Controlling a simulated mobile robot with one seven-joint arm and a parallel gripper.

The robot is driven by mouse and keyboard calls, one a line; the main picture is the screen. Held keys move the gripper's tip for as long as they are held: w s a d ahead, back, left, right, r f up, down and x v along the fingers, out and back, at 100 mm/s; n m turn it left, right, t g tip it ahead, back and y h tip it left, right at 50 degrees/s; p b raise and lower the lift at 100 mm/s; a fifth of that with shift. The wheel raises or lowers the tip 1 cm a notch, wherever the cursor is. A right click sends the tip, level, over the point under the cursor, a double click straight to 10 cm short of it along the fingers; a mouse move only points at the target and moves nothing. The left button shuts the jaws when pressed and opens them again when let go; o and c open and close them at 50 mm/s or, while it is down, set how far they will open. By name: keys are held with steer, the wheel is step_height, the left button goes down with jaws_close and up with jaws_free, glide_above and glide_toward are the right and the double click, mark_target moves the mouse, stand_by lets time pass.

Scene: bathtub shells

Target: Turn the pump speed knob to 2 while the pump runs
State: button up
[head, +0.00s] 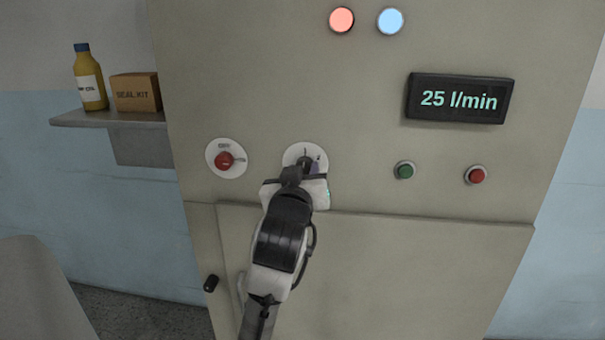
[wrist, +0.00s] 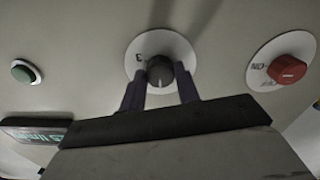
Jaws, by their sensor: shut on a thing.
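The pump speed knob is a dark round knob (wrist: 160,72) on a white dial plate (head: 319,152) on the cabinet front. The wrist view shows a 3 on the plate, and the other marks are hidden or too small to read. My gripper (wrist: 160,80) has its two dark fingers on either side of the knob and is shut on it. In the head view my gripper (head: 306,168) covers the lower part of the dial. The display (head: 459,99) reads 25 l/min.
A red rotary switch (head: 224,160) on a white plate sits left of the dial. A green button (head: 405,170) and a red button (head: 475,175) are to the right. A red lamp (head: 341,20) and a blue lamp (head: 390,21) glow above. A shelf (head: 105,119) holds a bottle and a box.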

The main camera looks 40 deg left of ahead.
steer(key=shift+f, duration=0.1)
steer(key=m+b, duration=0.5)
steer(key=m, duration=0.6)
steer(key=shift+b, duration=0.35)
steer(key=shift+m, duration=0.4)
steer(key=o, duration=1)
steer(key=b+v, duration=0.2)
steer(key=v, duration=1.2)
steer(key=shift+w, duration=0.1)
